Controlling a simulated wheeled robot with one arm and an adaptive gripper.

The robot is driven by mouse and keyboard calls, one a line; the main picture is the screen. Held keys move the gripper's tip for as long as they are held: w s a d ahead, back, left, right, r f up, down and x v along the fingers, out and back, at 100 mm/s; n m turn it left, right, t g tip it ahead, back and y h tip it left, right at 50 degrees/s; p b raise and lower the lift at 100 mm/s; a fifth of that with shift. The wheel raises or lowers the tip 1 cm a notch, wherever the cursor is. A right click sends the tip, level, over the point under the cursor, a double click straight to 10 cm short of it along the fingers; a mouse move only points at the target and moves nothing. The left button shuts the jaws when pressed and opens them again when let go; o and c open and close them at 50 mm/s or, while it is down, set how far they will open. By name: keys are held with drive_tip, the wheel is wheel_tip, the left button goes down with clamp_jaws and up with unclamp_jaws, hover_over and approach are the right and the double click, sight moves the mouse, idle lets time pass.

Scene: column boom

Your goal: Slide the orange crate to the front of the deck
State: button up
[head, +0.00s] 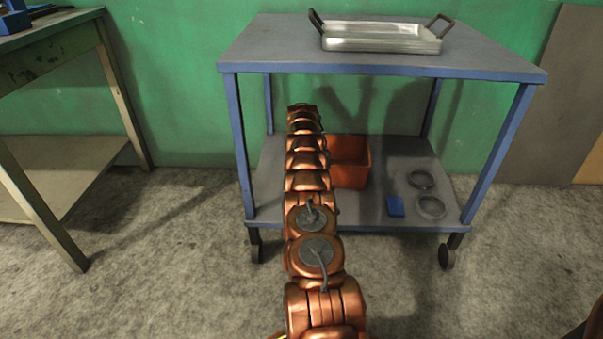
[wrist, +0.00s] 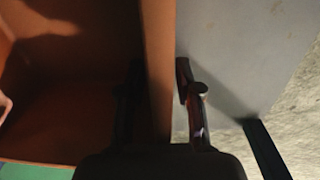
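The orange crate (head: 350,165) stands on the lower deck (head: 385,165) of a blue-framed cart, toward the deck's back. My arm hides its left part in the head view. In the wrist view the crate's wall (wrist: 158,60) runs between my gripper's fingers (wrist: 160,95). The dark left finger is on the crate's inner side and the right finger on its outer side, with its tip against the wall. My gripper looks shut on this wall. In the head view my arm hides the gripper.
On the same deck, right of the crate, lie a blue block (head: 396,206) and two grey rings (head: 421,180) (head: 432,207). The cart's top shelf (head: 270,45) hangs over the deck and holds metal trays (head: 380,38). The deck's front strip between arm and block is clear.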

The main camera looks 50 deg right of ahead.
clamp_jaws()
idle(0.7)
